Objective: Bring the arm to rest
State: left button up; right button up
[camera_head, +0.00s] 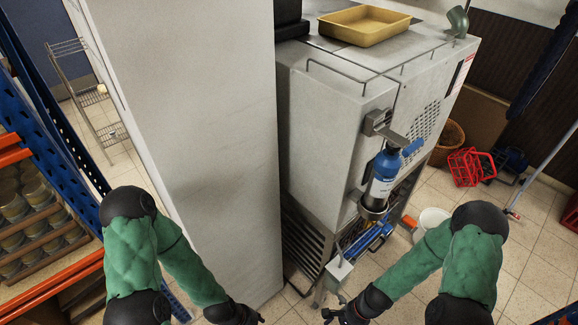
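My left arm (182,262), in a green sleeve with black joints, reaches in from the lower left. Its gripper (261,319) is at the bottom edge, mostly cut off, so its fingers cannot be made out. My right arm (418,266) bends in from the lower right. Its gripper (333,312) is near the bottom middle, with dark fingers spread apart and nothing seen between them. Both grippers are low in front of the tall grey panel and the steel unit.
A tall grey panel (185,120) stands close ahead. Right of it, a steel unit (330,140) carries a yellow tray (364,25) and a blue bottle (384,180). Shelved jars (35,195) are at left. A white bucket (432,220) and red basket (466,167) stand on the tiled floor.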

jog(key=a+n, duration=0.1)
jog(key=n, duration=0.2)
jog(key=a+n+t+b, duration=0.1)
jog(key=a+n, duration=0.1)
jog(key=n, duration=0.1)
jog(key=w+a+n+t+h, duration=0.1)
jog(key=a+n, duration=0.1)
jog(key=n, duration=0.1)
jog(key=shift+a+f+b, duration=0.15)
jog(key=shift+b, duration=0.15)
